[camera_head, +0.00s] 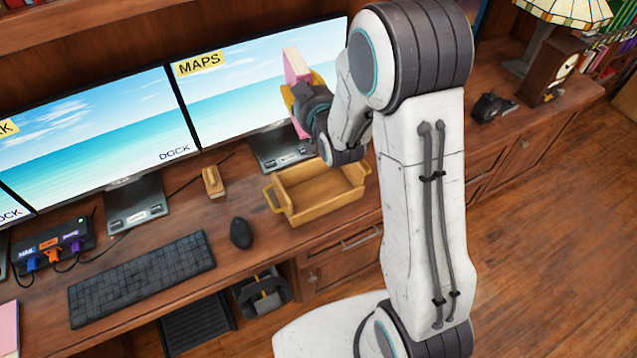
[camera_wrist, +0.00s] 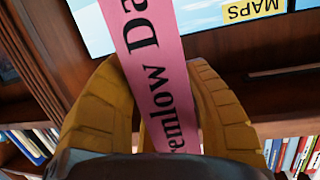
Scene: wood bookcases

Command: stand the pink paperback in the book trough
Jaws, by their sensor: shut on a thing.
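My gripper (camera_head: 298,92) is shut on the pink paperback (camera_head: 296,66) in front of the right monitor. In the wrist view the paperback (camera_wrist: 160,70) stands between the two yellow fingers of my gripper (camera_wrist: 160,105), its spine with dark lettering facing the camera. The book is roughly upright in the head view, its middle covered by my gripper. The book trough, seemingly the open yellow-brown wooden tray with side handles (camera_head: 327,215), sits on the desk below my gripper. Its visible inside is empty; my arm covers part of its back right.
Monitors (camera_head: 240,80) stand along the back of the desk. A small wooden block (camera_head: 213,181), a mouse (camera_head: 241,233) and a keyboard (camera_head: 142,277) lie left of the trough. A clock (camera_head: 553,70), a lamp (camera_head: 562,12) and a dark object (camera_head: 492,107) stand at right. Another pink item (camera_head: 8,328) lies at lower left.

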